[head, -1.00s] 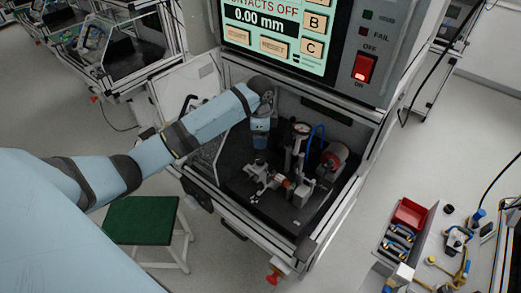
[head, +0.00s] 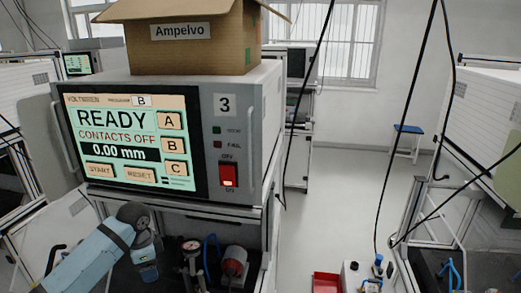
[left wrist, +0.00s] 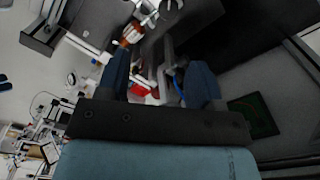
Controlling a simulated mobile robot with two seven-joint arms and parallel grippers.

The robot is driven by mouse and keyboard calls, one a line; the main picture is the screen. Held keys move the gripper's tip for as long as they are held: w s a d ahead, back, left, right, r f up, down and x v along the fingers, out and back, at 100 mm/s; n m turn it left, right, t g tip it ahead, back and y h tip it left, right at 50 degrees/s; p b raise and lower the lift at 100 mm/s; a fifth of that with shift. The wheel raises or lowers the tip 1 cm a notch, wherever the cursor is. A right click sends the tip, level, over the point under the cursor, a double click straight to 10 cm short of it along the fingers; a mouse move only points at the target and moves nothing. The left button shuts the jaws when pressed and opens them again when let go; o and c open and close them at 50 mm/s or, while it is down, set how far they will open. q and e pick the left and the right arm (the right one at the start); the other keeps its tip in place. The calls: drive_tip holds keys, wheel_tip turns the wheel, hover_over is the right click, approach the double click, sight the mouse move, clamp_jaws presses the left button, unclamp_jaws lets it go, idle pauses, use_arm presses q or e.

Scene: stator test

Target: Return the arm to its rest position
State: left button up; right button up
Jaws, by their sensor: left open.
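My left arm (head: 95,262) is light blue with dark bands and reaches in from the lower left of the head view. Its gripper (head: 148,272) points down at the open bay under the test machine's screen, left of the fixture (head: 193,252). In the left wrist view the two fingers of the gripper (left wrist: 160,85) are apart, with no held part visible between them. Silver fixture parts (left wrist: 155,8) and an orange-brown piece (left wrist: 131,34) lie beyond the fingertips. The lower bay is cut off in the head view. My right gripper is not in view.
The test machine (head: 250,140) shows "READY", "CONTACTS OFF" and "0.00 mm", with a lit red switch (head: 228,175). A cardboard box (head: 195,50) sits on top. A red bin (head: 326,283) is at the lower right. Black cables hang at right.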

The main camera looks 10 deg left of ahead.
use_arm(q)
drive_tip(key=s+d+f+n+t, duration=0.1)
drive_tip(key=s+d+f, duration=0.2)
drive_tip(key=s, duration=0.2)
drive_tip(key=s+d+f+n+h, duration=0.1)
drive_tip(key=s+d+f, duration=0.1)
drive_tip(key=s+d, duration=0.3)
drive_tip(key=s+d+f+n+t, duration=0.1)
drive_tip(key=s+d+f, duration=0.15)
drive_tip(key=s, duration=0.35)
drive_tip(key=s+a+r+n+t, duration=0.1)
drive_tip(key=s+n, duration=0.2)
drive_tip(key=s, duration=0.5)
drive_tip(key=s+a+r+n, duration=0.15)
drive_tip(key=s+n, duration=0.25)
drive_tip(key=s, duration=0.5)
drive_tip(key=w+d+f+t, duration=0.2)
drive_tip(key=f, duration=0.2)
drive_tip(key=w+d+f+m+t+h, duration=0.1)
drive_tip(key=w+d+f+t, duration=0.1)
drive_tip(key=f, duration=0.3)
drive_tip(key=w+d+f+t+h, duration=0.1)
drive_tip(key=w+d+f+t, duration=0.1)
drive_tip(key=f, duration=0.3)
drive_tip(key=shift+w+d+t, duration=0.25)
drive_tip(key=shift+d+t, duration=0.2)
drive_tip(key=shift+t, duration=0.45)
